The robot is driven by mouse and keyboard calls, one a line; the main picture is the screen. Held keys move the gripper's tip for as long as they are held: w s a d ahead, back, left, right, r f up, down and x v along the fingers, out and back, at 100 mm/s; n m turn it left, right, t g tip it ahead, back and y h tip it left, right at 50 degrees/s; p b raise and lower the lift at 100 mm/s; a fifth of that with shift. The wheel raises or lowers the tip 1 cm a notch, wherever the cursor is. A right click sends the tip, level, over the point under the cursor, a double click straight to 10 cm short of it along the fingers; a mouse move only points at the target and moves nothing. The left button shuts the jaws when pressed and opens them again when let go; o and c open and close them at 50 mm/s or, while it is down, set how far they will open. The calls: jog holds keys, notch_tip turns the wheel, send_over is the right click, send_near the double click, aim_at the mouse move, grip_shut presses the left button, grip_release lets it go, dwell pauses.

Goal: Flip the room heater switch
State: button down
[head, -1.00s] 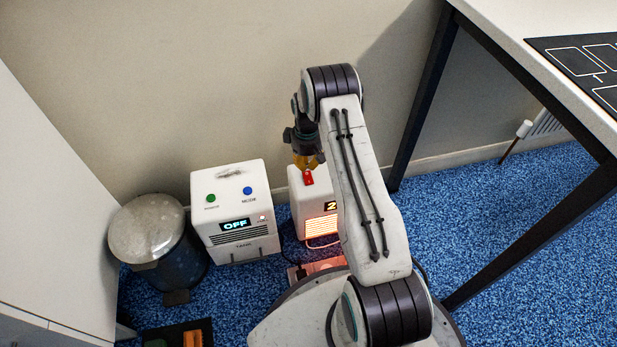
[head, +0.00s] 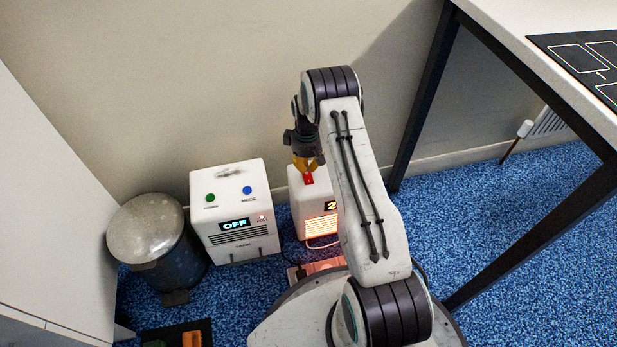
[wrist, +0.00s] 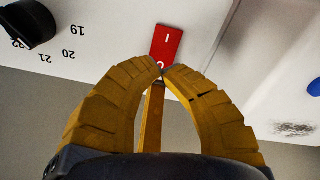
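In the wrist view the red switch (wrist: 166,46) shows a white line mark at one end and a round mark at the other. My gripper (wrist: 162,72) has its yellow fingertips together at the round-mark end of the switch, with nothing seen between them. In the head view my gripper (head: 306,168) is just above the switch; contact is unclear.
A white unit (head: 237,212) reading OFF, with green and blue buttons, stands left of the heater. A lidded bin (head: 148,232) is further left. A black knob (wrist: 28,22) with a number scale is beside the switch. A table leg (head: 424,105) rises at right.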

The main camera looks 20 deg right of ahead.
aim_at(307, 173)
jog(key=shift+f+b, duration=0.85)
jog(key=shift+f, duration=0.35)
dwell(0.6)
jog(key=shift+r, duration=0.2)
jog(key=shift+r+p, duration=2.15)
jog(key=shift+r, duration=1.25)
